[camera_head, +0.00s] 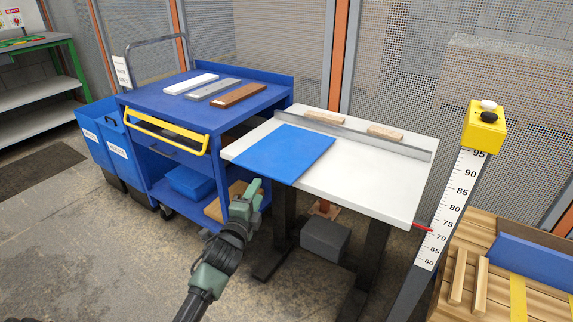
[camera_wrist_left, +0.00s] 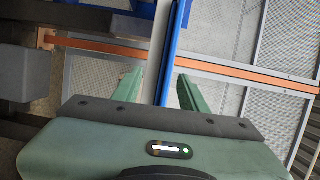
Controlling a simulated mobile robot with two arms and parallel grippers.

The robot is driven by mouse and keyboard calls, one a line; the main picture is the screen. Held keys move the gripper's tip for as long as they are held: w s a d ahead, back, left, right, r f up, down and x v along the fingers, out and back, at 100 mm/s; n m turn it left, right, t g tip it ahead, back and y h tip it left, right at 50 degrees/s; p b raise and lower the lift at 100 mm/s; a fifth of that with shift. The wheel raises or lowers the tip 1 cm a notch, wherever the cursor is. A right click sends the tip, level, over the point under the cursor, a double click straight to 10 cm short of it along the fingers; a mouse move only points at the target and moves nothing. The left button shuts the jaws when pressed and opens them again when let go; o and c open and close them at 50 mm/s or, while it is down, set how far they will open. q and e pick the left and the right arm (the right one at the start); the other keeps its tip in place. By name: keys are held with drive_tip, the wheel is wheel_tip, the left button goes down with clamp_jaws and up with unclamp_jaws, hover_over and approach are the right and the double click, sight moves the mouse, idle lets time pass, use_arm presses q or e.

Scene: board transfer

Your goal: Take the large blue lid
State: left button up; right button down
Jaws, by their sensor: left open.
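The large blue lid (camera_head: 285,152) is a flat blue sheet lying on the left part of the white table (camera_head: 385,185), near its front left edge. My left gripper (camera_head: 254,193) is just in front of the table's front edge, near the lid's front corner, and holds nothing. In the left wrist view my left gripper (camera_wrist_left: 160,88) has its two green fingers apart. The blue lid shows there edge-on as a narrow strip (camera_wrist_left: 171,60), with the pale table edge beside it, in line with the gap between the fingers. Contact cannot be seen. My right gripper is not in view.
A grey rail (camera_head: 350,133) with wooden blocks runs along the table's back. A blue cart (camera_head: 165,103) with a yellow handle and several bars stands left. A post with a ruler (camera_head: 452,205) and yellow button box (camera_head: 484,128) stands right, beside a wooden pallet (camera_head: 480,290).

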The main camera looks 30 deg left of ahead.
sight(265, 173)
use_arm(q)
drive_tip(key=x, duration=0.5)
drive_tip(key=r+b+x, duration=0.1)
drive_tip(key=x, duration=0.1)
drive_tip(key=shift+w+d+r, duration=0.1)
drive_tip(key=shift+w+r, duration=0.05)
drive_tip(key=shift+w, duration=0.25)
clamp_jaws()
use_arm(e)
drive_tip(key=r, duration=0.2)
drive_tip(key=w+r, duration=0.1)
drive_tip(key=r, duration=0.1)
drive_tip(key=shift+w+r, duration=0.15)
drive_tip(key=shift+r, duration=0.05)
